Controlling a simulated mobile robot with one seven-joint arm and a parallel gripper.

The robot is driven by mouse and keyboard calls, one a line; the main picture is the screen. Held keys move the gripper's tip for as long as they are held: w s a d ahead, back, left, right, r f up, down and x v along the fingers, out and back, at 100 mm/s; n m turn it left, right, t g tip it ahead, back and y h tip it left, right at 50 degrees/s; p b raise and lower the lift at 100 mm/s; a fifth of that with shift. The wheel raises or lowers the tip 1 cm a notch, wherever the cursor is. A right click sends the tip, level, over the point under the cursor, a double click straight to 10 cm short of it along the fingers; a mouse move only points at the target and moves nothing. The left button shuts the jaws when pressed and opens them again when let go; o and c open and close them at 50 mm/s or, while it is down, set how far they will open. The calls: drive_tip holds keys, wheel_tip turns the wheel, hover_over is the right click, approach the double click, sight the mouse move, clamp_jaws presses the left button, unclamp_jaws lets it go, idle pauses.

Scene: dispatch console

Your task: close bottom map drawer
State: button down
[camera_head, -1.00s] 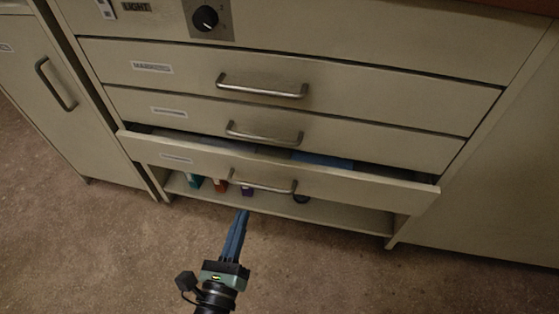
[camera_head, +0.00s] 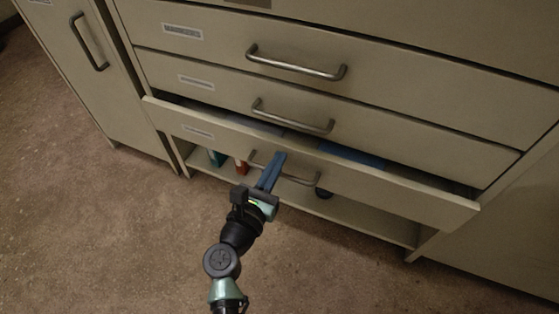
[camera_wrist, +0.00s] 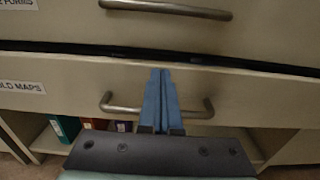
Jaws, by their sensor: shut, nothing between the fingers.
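The bottom map drawer (camera_head: 385,184) stands partly pulled out below two shut drawers. A gap shows along its top edge, with something blue inside. In the wrist view its front (camera_wrist: 240,88) carries a label ending in "LD MAPS". Its bar handle (camera_head: 302,180) also shows in the wrist view (camera_wrist: 195,112). My gripper (camera_head: 279,158) is shut and empty, its blue fingers together. The fingertips (camera_wrist: 160,73) overlap the drawer front at the middle of the handle; I cannot tell whether they touch it. The fingers hide part of the handle.
An open shelf (camera_head: 375,220) lies under the drawer, with a teal item (camera_head: 217,158), a red item (camera_head: 241,167) and a dark round item (camera_head: 323,193). A side cabinet (camera_head: 75,80) stands at the left. The brown floor in front is clear.

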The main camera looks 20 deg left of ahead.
sight(287, 148)
drive_tip(key=shift+w, duration=0.7)
drive_tip(key=w, duration=0.4)
drive_tip(key=shift+w+d+b, duration=0.1)
drive_tip(key=shift+w+b, duration=0.2)
drive_tip(key=shift+w, duration=0.05)
drive_tip(key=shift+w+r, duration=0.15)
drive_tip(key=shift+r, duration=0.05)
drive_tip(key=shift+d, duration=0.1)
drive_tip(key=shift+f, duration=0.1)
